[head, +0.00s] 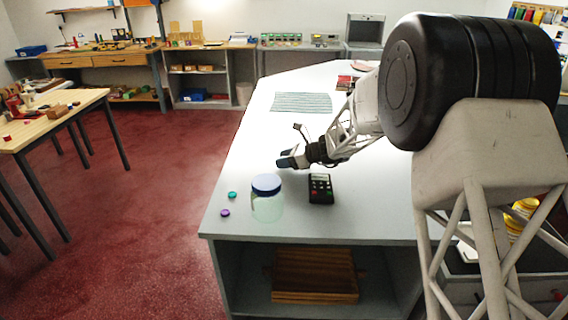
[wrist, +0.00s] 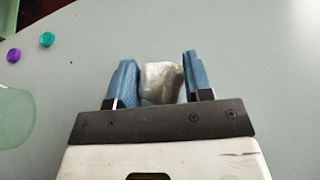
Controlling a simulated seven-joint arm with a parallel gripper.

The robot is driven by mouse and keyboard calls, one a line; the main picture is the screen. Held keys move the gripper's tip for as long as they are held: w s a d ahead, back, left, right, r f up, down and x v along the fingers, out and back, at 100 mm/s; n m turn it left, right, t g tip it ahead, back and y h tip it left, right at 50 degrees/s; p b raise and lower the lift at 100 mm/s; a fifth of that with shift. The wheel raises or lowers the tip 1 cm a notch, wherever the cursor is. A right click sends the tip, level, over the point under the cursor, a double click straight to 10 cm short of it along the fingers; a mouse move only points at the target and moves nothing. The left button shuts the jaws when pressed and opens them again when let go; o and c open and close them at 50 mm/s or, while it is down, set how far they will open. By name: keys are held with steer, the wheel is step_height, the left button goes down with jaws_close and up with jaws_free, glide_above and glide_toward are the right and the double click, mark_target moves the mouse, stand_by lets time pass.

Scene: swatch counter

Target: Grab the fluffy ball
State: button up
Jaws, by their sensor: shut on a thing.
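A pale grey, soft-looking lump, which I take to be the fluffy ball (wrist: 162,82), sits between the blue fingers of my gripper (wrist: 158,66) in the wrist view. My gripper is shut on it. In the head view my gripper (head: 286,159) is low over the grey counter (head: 245,150), behind the jar and the black keypad device. The ball cannot be made out there. Whether it touches the counter is not clear.
A clear jar with a blue lid (head: 266,184) stands near the counter's front edge. A black keypad device (head: 321,189) lies to its right. Green (head: 233,195) and purple (head: 225,213) caps lie to its left. A striped cloth (head: 302,102) lies farther back.

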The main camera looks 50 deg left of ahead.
steer(key=shift+r, duration=0.1)
steer(key=shift+r, duration=0.75)
step_height(320, 180, up, 2)
steer(key=shift+r, duration=0.1)
steer(key=s+d, duration=0.3)
steer(key=d, duration=0.1)
steer(key=s+d, duration=0.2)
steer(key=d, duration=0.3)
steer(key=s+d+r, duration=0.1)
steer(key=s+d, duration=0.2)
steer(key=d, duration=0.1)
steer(key=shift+s+d, duration=0.25)
steer(key=shift+s, duration=0.1)
